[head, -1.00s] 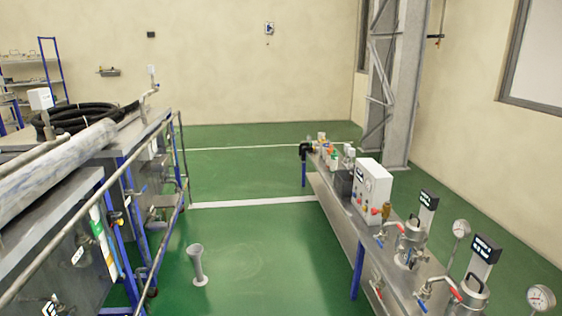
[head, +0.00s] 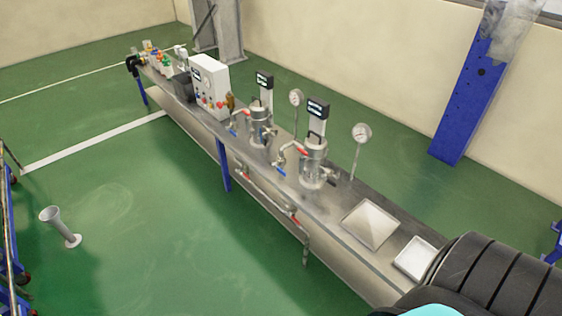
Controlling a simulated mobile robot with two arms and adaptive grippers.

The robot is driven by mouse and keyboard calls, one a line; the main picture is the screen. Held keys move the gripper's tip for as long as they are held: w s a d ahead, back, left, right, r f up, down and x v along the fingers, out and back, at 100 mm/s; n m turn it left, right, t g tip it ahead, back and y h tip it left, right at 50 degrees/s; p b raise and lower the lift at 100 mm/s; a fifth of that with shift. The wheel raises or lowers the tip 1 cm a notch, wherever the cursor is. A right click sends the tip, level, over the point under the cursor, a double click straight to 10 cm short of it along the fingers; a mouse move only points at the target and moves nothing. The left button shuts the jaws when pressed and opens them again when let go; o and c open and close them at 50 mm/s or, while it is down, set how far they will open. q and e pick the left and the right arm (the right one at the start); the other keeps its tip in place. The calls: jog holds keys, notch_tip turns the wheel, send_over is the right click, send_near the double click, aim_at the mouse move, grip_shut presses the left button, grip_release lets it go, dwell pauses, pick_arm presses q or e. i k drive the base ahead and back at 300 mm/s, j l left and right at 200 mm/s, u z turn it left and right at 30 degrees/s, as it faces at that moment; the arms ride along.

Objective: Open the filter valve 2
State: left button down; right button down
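Two metal filter housings stand upright on a long steel bench (head: 338,212): a farther one (head: 259,128) and a nearer one (head: 314,165). Each has a black sign on a post behind it: the far sign (head: 264,81) and the near sign (head: 318,109). Their lettering is too small to read, so I cannot tell which is filter 2. A red valve handle (head: 301,150) and a blue valve handle (head: 281,168) sit left of the nearer housing. Another red handle (head: 239,112) is by the farther one. Whether the valves are open is unclear. Neither gripper is in view.
Two round gauges (head: 361,132) (head: 295,98) rise behind the housings. A white control box (head: 209,85) stands farther along the bench. Pipes with red handles (head: 292,212) run along its front side. A grey funnel-shaped stand (head: 61,226) is on the left floor. Green floor (head: 150,240) before the bench is clear.

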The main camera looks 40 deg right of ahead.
aim_at(282, 172)
jog(key=z, duration=1.45)
